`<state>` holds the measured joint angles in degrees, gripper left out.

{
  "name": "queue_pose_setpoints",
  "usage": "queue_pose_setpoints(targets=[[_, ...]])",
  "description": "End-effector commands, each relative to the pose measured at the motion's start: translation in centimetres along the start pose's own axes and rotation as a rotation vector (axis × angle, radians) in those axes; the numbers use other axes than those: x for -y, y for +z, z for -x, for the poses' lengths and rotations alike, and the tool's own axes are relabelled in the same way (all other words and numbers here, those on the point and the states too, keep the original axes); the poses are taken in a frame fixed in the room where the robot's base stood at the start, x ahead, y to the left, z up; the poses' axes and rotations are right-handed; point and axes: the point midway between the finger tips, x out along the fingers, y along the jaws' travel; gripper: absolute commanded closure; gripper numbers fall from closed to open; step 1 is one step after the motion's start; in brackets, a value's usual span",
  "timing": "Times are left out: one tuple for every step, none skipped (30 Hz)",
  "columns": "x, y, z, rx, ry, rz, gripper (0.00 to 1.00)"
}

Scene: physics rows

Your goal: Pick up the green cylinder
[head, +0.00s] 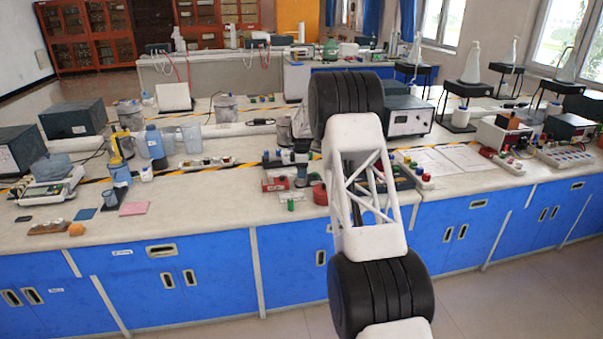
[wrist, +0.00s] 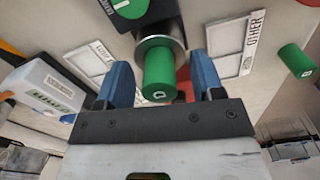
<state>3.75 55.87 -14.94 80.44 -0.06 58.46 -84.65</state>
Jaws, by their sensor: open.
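A green cylinder (wrist: 158,78) with a light letter on its end shows in the middle of the wrist view, between the two blue fingers of my gripper (wrist: 163,84). The fingers are apart, with a visible gap on each side of it, and I cannot see them touching it. A second green cylinder (wrist: 295,60), also lettered, lies off to the right, outside the fingers. In the head view a small green cylinder (head: 291,205) stands near the bench's front edge; I cannot tell which one it is. My arm hides much of the area behind it there.
A grey round object (wrist: 160,42) is close behind the middle cylinder, with a dark green-topped item (wrist: 130,8) beyond. A white labelled box (wrist: 45,92) is at left. A framed "OTHER" label (wrist: 246,48) lies at right.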

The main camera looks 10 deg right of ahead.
Motion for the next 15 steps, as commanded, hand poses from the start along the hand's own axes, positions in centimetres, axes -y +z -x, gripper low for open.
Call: queue_pose_setpoints(targets=[[0.00, 0.00, 0.01, 0.000, 0.000, 0.000, 0.39], [0.00, 0.00, 0.01, 0.000, 0.000, 0.000, 0.39], [-0.01, 0.00, 0.02, 0.000, 0.000, 0.000, 0.39], [-0.01, 0.00, 0.02, 0.000, 0.000, 0.000, 0.39], [0.00, 0.00, 0.02, 0.000, 0.000, 0.000, 0.39], [-0.01, 0.00, 0.03, 0.000, 0.000, 0.000, 0.39], [-0.01, 0.00, 0.03, 0.000, 0.000, 0.000, 0.39], [-0.01, 0.00, 0.02, 0.000, 0.000, 0.000, 0.39], [-0.01, 0.00, 0.03, 0.000, 0.000, 0.000, 0.39], [-0.01, 0.00, 0.03, 0.000, 0.000, 0.000, 0.39], [-0.01, 0.00, 0.03, 0.000, 0.000, 0.000, 0.43], [-0.01, 0.00, 0.03, 0.000, 0.000, 0.000, 0.49], [-0.01, 0.00, 0.03, 0.000, 0.000, 0.000, 0.54], [-0.01, 0.00, 0.04, 0.000, 0.000, 0.000, 0.59], [-0.01, 0.00, 0.04, 0.000, 0.000, 0.000, 0.65]])
